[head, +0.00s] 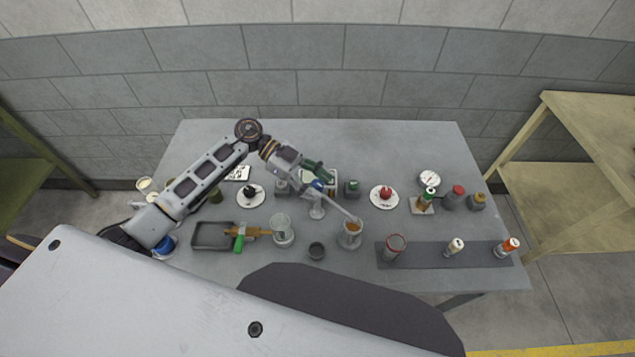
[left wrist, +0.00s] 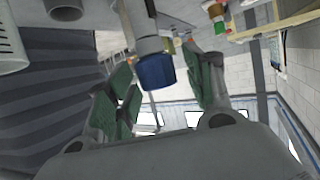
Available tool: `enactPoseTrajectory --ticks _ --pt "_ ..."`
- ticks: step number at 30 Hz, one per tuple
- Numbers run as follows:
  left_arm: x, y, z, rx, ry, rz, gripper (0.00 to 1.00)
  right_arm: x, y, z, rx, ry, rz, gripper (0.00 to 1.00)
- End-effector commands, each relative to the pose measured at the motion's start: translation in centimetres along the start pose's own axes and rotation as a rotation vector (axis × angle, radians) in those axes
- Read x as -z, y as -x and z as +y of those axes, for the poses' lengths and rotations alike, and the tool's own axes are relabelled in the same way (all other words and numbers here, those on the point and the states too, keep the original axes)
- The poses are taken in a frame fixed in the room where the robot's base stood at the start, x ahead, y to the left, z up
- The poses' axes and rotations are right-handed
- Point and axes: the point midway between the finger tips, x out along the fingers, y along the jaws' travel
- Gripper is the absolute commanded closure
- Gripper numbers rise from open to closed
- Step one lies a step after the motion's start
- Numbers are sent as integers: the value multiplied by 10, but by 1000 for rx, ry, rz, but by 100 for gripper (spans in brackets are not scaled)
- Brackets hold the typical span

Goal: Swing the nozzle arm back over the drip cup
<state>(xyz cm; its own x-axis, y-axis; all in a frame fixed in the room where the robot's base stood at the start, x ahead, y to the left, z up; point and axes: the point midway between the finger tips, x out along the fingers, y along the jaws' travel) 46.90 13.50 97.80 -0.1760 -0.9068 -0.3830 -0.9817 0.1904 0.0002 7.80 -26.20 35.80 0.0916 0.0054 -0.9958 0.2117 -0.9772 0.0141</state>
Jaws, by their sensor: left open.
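The nozzle arm (head: 340,208) is a pale grey tube that slants down to the right from a blue-capped pivot (head: 318,186) on a small stand. Its tip is at a clear cup with amber contents (head: 351,231). My left gripper (head: 321,176) is open at the pivot. In the left wrist view the blue cap (left wrist: 156,71) sits between the spread green-padded fingers; contact is unclear. My right gripper is not in view.
A dark tray (head: 200,236) and a clear jar (head: 282,231) stand at the left front. A dark mat (head: 430,259) at the right holds a red-rimmed cup (head: 395,244) and small bottles. White dishes and several containers line the back. The far edge of the table (head: 360,135) is clear.

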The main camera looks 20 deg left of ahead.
Motion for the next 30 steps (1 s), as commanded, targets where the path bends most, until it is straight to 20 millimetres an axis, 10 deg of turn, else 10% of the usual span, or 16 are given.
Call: enactPoseTrajectory --ticks 4,16,30 --pt "0 0 0 0 0 0 48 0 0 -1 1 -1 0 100" --pt "0 0 0 0 0 0 99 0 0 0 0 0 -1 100" --pt "-2 4 -3 -4 -2 0 100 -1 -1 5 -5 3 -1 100"
